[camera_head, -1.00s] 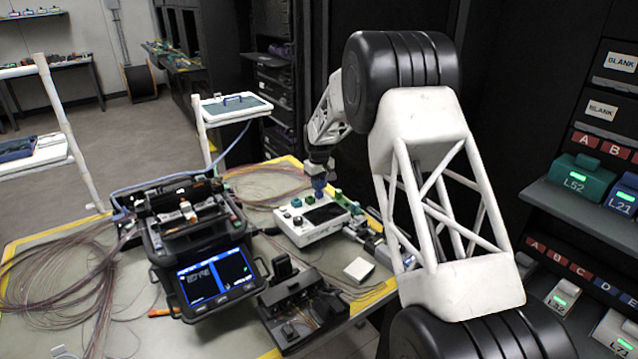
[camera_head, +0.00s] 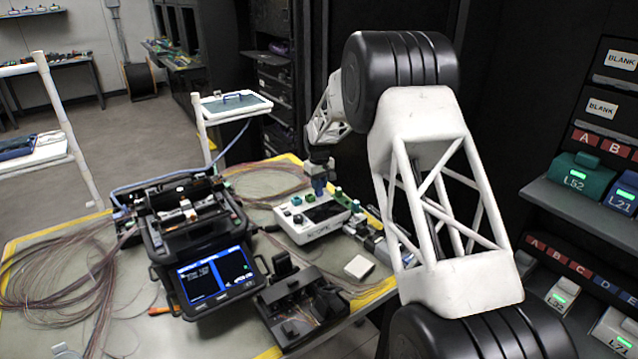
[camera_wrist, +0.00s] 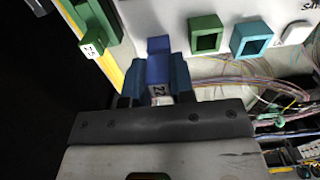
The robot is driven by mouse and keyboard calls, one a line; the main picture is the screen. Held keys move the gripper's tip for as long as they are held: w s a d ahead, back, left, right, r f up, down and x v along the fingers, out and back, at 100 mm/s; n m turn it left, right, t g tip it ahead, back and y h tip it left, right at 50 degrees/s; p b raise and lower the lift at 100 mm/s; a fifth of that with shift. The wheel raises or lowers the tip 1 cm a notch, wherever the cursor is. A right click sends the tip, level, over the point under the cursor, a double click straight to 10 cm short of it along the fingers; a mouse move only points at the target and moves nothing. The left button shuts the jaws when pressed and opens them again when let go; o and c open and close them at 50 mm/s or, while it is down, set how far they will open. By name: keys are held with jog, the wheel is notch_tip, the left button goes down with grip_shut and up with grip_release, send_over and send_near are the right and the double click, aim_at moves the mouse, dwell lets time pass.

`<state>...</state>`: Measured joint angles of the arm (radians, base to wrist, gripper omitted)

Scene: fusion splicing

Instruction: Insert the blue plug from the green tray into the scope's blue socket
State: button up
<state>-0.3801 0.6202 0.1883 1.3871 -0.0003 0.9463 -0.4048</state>
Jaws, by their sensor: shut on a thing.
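My gripper (camera_wrist: 157,88) is shut on the blue plug (camera_wrist: 158,70), which bears a white label on its near end. It also shows in the head view (camera_head: 319,173), over the back edge of the white scope (camera_head: 323,235). Just beyond the plug, in line with it, is a blue block (camera_wrist: 158,45) that appears to be the scope's blue socket. The two look touching or nearly so; I cannot tell how deep the plug sits. The socket's opening is hidden. The green tray cannot be made out clearly.
A green socket (camera_wrist: 206,34) and a teal socket (camera_wrist: 252,38) stand open to the right of the plug. A labelled green plug (camera_wrist: 92,45) is at left. The splicer (camera_head: 190,230) stands left of the scope, with loose fibres (camera_head: 265,183) behind.

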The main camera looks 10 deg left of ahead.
jog(key=shift+f, duration=0.3)
dwell(0.5)
jog(key=o, duration=0.9)
jog(key=shift+c, duration=0.2)
jog(key=shift+r, duration=0.15)
jog(key=shift+r, duration=2.85)
